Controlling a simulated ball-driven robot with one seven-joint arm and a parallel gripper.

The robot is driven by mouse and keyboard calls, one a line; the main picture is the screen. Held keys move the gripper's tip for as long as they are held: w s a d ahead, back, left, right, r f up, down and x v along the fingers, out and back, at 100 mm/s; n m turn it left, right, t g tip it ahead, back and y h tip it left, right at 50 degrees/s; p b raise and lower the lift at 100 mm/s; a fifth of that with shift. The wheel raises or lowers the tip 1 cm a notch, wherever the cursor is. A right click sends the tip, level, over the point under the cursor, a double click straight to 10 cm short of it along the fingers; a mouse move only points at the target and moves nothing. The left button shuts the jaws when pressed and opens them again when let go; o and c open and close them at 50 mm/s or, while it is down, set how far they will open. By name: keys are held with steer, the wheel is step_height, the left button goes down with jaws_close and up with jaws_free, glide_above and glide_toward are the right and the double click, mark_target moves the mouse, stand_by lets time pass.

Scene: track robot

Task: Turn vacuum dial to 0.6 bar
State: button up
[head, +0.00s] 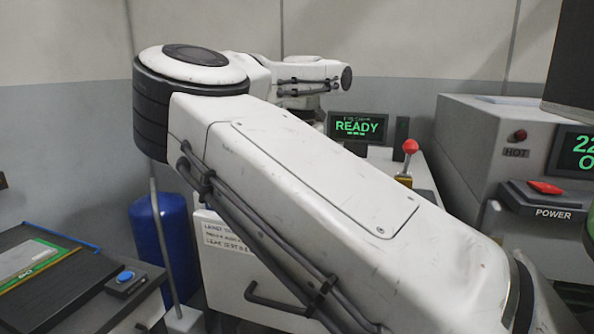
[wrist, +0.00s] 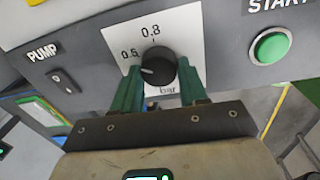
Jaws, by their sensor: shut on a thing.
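The vacuum dial (wrist: 158,59) is a round black knob on a white scale plate (wrist: 186,30) in the wrist view. In the head view the dial and gripper are not visible; my arm fills the middle.
A PUMP switch (wrist: 64,82) lies left of the dial and a green START button (wrist: 270,46) to the right. In the head view a READY display (head: 359,128), a red-knobbed lever (head: 410,147) and a POWER switch (head: 545,188) stand beyond my arm.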

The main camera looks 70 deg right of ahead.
steer(key=shift+r, duration=0.1)
stand_by(0.3)
steer(key=o, duration=1.1)
steer(key=shift+c, duration=0.2)
step_height(320, 180, up, 11)
steer(key=p, duration=0.1)
steer(key=shift+s, duration=0.3)
steer(key=shift+f, duration=0.25)
